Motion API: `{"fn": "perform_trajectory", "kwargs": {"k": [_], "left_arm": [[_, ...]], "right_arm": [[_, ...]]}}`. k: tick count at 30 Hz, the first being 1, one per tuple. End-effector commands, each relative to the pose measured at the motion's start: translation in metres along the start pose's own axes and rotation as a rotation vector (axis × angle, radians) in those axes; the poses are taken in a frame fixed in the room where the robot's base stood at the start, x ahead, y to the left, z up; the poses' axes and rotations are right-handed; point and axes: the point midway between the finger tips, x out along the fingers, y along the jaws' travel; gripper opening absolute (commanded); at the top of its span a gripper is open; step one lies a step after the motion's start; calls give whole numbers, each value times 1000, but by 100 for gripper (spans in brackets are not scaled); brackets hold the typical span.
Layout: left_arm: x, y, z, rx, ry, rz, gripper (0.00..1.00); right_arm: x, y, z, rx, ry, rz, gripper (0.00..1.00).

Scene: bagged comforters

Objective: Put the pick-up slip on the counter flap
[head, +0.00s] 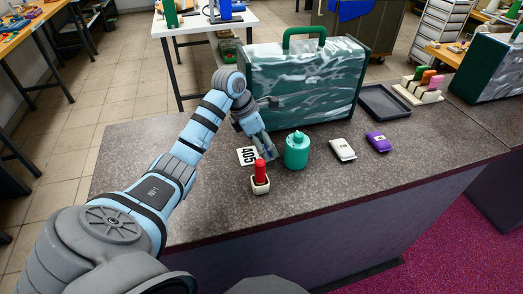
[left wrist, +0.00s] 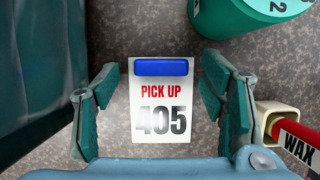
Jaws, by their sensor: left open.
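The pick-up slip (head: 246,156) is a white card with black 405, lying on the grey speckled counter (head: 200,136). In the left wrist view the slip (left wrist: 160,104) shows red PICK UP lettering and a blue bar along its top. My left gripper (head: 264,149) is open just above the slip. Its fingers (left wrist: 160,88) stand on either side of the card, apart from it. The counter continues to the right past a seam; I cannot tell for sure which part is the flap. My right gripper is not in view.
A bagged comforter (head: 305,82) with a green handle stands behind the slip. A red wax stick in a holder (head: 260,180) and a teal canister (head: 297,150) are close by. A white packet (head: 342,149), purple packet (head: 378,142) and dark tray (head: 384,101) sit further right.

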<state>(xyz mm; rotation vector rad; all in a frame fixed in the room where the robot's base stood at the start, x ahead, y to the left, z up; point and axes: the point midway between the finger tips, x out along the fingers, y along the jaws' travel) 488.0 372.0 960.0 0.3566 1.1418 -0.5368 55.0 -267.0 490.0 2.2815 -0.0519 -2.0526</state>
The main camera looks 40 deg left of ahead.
Motion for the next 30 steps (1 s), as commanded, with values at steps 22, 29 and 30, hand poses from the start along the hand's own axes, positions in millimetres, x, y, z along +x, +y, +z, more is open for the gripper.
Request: {"fn": "perform_trajectory", "kwargs": {"k": [22,29,30], "left_arm": [[0,0,1,1,-2,1,23],[-23,1,11,2,-5,4,23],[-32,1,14,3,-5,4,23]], "right_arm": [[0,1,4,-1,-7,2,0],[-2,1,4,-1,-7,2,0],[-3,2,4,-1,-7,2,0]]}}
